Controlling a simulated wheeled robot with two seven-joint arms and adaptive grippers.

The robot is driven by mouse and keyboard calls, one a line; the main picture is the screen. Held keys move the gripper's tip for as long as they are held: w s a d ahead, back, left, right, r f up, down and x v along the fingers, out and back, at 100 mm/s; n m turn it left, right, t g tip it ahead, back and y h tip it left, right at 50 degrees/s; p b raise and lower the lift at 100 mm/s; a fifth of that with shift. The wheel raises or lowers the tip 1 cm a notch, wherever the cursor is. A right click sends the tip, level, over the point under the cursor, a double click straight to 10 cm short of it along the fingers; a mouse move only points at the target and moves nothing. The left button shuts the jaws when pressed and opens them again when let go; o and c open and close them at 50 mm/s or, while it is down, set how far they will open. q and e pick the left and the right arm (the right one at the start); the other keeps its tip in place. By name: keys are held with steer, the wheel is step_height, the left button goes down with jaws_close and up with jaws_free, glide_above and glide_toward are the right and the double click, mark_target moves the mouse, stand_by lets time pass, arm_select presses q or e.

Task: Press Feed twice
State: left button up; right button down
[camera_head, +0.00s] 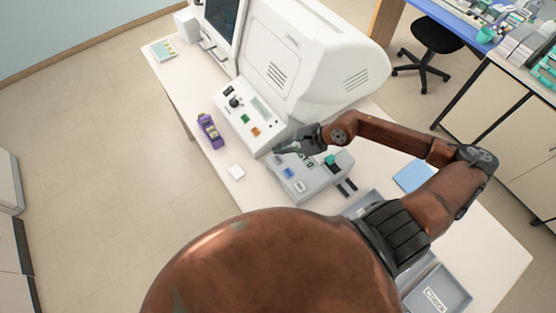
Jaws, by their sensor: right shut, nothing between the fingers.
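A large white machine (318,62) stands on the table, with a sloped front panel (238,100) bearing a dark knob, a green button (245,119) and an orange button (256,131). A small grey device (310,180) with a teal part (330,160) and blue parts (288,173) sits just in front of it. My right gripper (281,148) is shut and empty, above the far edge of the grey device beside the white panel. I cannot read a Feed label, nor tell whether the fingertips touch anything. My left gripper is out of view.
A blue pad (413,176) and grey trays (438,292) lie to the right. The left front of the white table is mostly clear.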

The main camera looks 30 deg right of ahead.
mark_target(280, 160)
step_height(280, 160, down, 4)
steer(key=shift+r+b, duration=0.25)
steer(key=shift+b, duration=1)
steer(key=shift+f, duration=0.1)
arm_select(q)
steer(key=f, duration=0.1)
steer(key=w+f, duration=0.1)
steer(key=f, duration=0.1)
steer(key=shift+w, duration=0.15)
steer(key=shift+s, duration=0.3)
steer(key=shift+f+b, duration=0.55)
steer(key=shift+b, duration=0.05)
arm_select(e)
steer(key=shift+f, duration=0.4)
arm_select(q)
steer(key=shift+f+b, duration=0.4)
arm_select(e)
steer(key=shift+f, duration=0.3)
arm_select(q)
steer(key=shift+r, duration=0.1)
arm_select(e)
steer(key=shift+r, duration=0.1)
arm_select(q)
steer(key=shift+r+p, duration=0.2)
steer(key=shift+p, duration=0.1)
arm_select(e)
steer(key=shift+r, duration=0.65)
